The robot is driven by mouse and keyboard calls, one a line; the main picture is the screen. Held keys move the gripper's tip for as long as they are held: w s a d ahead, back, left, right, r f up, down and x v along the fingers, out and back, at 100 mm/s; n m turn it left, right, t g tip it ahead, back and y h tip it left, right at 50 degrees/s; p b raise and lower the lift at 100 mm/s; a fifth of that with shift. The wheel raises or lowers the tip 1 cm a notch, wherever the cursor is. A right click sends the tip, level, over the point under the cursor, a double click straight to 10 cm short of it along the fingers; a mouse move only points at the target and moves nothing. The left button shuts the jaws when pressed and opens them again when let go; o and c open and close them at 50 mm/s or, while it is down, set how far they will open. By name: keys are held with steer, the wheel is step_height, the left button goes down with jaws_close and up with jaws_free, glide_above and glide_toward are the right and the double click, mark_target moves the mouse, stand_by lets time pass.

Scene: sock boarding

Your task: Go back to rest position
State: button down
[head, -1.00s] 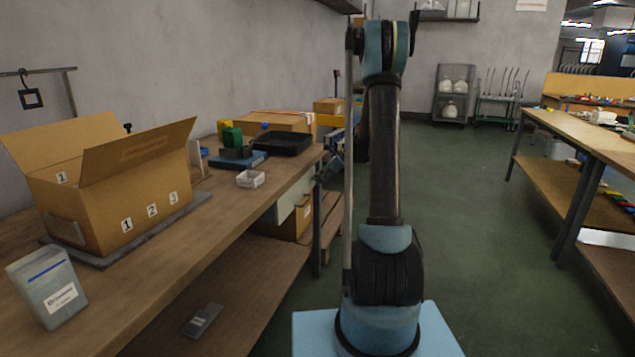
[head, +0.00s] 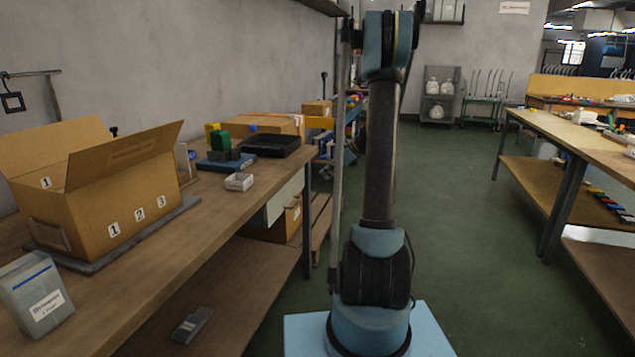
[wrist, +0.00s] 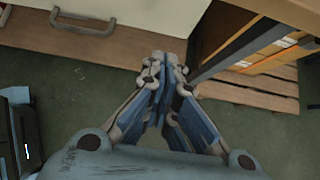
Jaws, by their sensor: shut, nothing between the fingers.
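My gripper (wrist: 163,75) shows in the wrist view with its two fingers together and nothing between them. It hangs over green floor, close to a wooden edge and a drawer front with a handle. In the head view my arm stands upright and folded in the middle, and the gripper itself is not visible there.
On the left, a long wooden table (head: 165,258) holds an open cardboard box (head: 100,215) with number labels, a grey labelled container (head: 37,298), a small white tray (head: 239,182) and a black tray (head: 268,145). Another table (head: 548,125) stands at right. Green floor (head: 465,190) between them is clear.

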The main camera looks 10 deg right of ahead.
steer(key=s+a+r+n+h, duration=0.15)
steer(key=s+n, duration=0.25)
steer(key=s, duration=0.5)
steer(key=s+a+r+n+g+h, duration=0.1)
steer(key=s+r+n, duration=0.2)
steer(key=s, duration=0.5)
steer(key=s+a+r+n+h, duration=0.1)
steer(key=s+r+n+h, duration=0.2)
steer(key=s, duration=0.6)
steer(key=s+d+f+n+h, duration=0.1)
steer(key=s+f+n, duration=0.2)
steer(key=s, duration=0.4)
steer(key=s+d+f+n, duration=0.1)
steer(key=s+f+n, duration=0.2)
steer(key=s+n, duration=0.2)
steer(key=s+d+f+n+h, duration=0.1)
steer(key=s+f+n, duration=0.2)
steer(key=s, duration=0.7)
steer(key=shift+s+f+n+g+h, duration=0.3)
steer(key=shift+f+n+h, duration=0.05)
steer(key=shift+n, duration=0.75)
